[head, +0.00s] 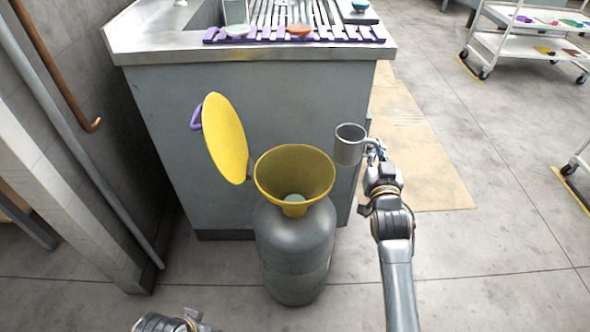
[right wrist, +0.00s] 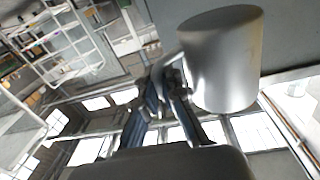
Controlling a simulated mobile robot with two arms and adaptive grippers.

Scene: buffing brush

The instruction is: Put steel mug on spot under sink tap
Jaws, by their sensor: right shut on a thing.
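The steel mug (head: 349,150) is a plain grey cylinder, held upright with its open top up, in front of the sink cabinet's right side. My right gripper (head: 374,149) is shut on its handle at the mug's right side. In the right wrist view the mug (right wrist: 225,60) fills the upper right, with the gripper fingers (right wrist: 172,82) at its handle. The sink counter (head: 125,40) is at the top of the head view, with part of a basin (head: 207,14). The tap and the spot under it do not show. Only a bit of my left arm shows at the bottom edge.
A grey cylinder with a yellow funnel (head: 265,180) and an open yellow lid (head: 226,140) stands before the cabinet (head: 180,110). A purple slatted rack (head: 350,34) lies along the counter's front edge.

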